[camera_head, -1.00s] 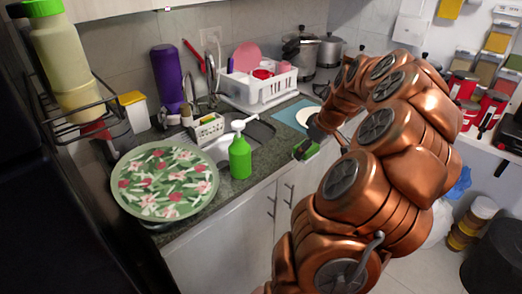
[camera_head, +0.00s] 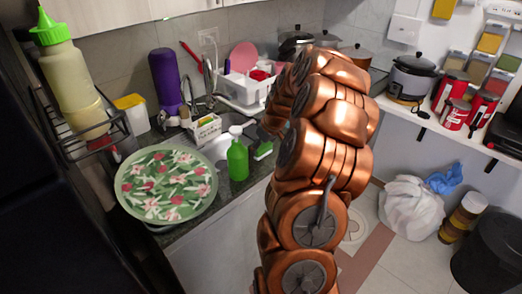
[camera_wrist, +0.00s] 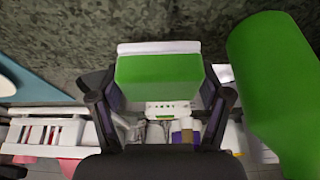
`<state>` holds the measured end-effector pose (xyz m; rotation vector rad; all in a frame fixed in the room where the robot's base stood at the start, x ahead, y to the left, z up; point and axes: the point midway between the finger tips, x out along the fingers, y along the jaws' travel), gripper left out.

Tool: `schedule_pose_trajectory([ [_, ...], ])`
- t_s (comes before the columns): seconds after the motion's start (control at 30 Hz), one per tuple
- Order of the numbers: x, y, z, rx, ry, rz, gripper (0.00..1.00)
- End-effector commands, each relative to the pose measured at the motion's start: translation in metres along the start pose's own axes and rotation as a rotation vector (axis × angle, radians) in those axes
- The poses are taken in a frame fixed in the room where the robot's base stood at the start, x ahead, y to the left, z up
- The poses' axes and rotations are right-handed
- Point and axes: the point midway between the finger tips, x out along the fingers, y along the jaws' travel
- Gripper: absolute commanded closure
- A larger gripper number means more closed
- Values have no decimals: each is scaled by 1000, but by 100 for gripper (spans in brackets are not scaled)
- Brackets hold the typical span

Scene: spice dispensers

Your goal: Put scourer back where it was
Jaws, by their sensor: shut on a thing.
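The scourer (camera_wrist: 158,80) is a green block with a white edge, held between the two fingers of my gripper (camera_wrist: 160,98) in the wrist view. It also shows in the head view (camera_head: 263,151) as a small green piece just right of the green soap bottle (camera_head: 238,158), above the counter near the sink. My gripper is mostly hidden behind my arm in the head view. A small white caddy (camera_head: 205,131) with items in it stands at the sink's edge, left of the scourer. In the wrist view the caddy (camera_wrist: 172,108) shows beyond the scourer, partly covered by it.
The green soap bottle is close beside my gripper, large at the right of the wrist view (camera_wrist: 275,90). A floral plate (camera_head: 166,184) lies at the counter's left. A white dish rack (camera_head: 240,90) stands behind.

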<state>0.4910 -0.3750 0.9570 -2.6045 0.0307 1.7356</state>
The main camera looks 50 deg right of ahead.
Motion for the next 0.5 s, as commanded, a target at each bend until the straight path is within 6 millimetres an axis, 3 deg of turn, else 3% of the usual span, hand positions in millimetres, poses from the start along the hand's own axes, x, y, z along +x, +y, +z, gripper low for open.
schedule_pose_trajectory([
  [0.2, 19, -1, 9, 1, -3, -3, 61],
  [0.5, 22, 0, 10, 0, -2, -2, 61],
])
